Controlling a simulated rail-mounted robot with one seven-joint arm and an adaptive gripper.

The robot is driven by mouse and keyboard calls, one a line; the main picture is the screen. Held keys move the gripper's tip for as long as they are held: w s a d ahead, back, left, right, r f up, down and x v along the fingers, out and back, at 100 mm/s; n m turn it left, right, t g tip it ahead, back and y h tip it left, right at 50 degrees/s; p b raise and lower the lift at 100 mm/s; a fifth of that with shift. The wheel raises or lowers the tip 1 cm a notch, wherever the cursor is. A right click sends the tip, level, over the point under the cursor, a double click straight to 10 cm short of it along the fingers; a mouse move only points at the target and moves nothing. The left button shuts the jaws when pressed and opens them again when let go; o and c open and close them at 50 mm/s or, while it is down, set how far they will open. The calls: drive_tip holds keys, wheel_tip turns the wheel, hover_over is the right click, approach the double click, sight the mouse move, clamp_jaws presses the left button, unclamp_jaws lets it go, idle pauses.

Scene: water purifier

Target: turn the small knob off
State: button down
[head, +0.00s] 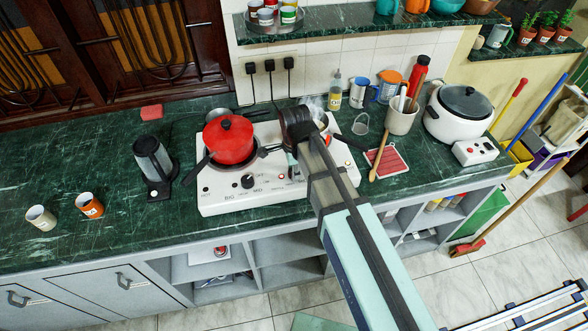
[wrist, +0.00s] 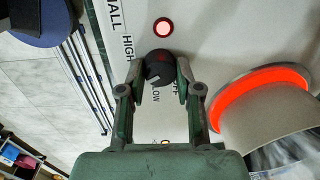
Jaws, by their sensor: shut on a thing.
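The small knob (wrist: 159,66) is black and round and sits on the white stove panel in the wrist view. Its white mark points to the lower left, by the LOW label; HIGH is to its left and part of OFF shows on its right. My gripper (wrist: 160,78) has its two fingers closed on the knob's sides. A red light (wrist: 163,27) beside it is lit, and the small burner (wrist: 262,88) glows red under a vessel. In the head view my arm hides the small knob on the white stove (head: 225,200).
A red pot (head: 229,140) sits on the big burner, with the big knob (head: 248,182) in front. A kettle (head: 154,160) stands left. A utensil holder (head: 401,117), a red board (head: 386,160) and a rice cooker (head: 460,110) stand right. The counter's left part is mostly clear.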

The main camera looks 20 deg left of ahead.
drive_tip(key=shift+n, duration=0.3)
drive_tip(key=n, duration=0.4)
drive_tip(key=shift+f+n+b, duration=0.1)
drive_tip(key=shift+n+b, duration=0.2)
drive_tip(key=shift+b, duration=0.1)
drive_tip(key=n, duration=0.4)
drive_tip(key=shift+w+g, duration=0.1)
drive_tip(key=shift+g, duration=0.2)
drive_tip(key=n, duration=0.5)
drive_tip(key=shift+n+b, duration=0.35)
drive_tip(key=shift+n, duration=0.05)
drive_tip(key=n, duration=0.4)
drive_tip(key=shift+a+n, duration=0.1)
drive_tip(key=shift+n, duration=0.3)
drive_tip(key=c, duration=0.8)
unclamp_jaws()
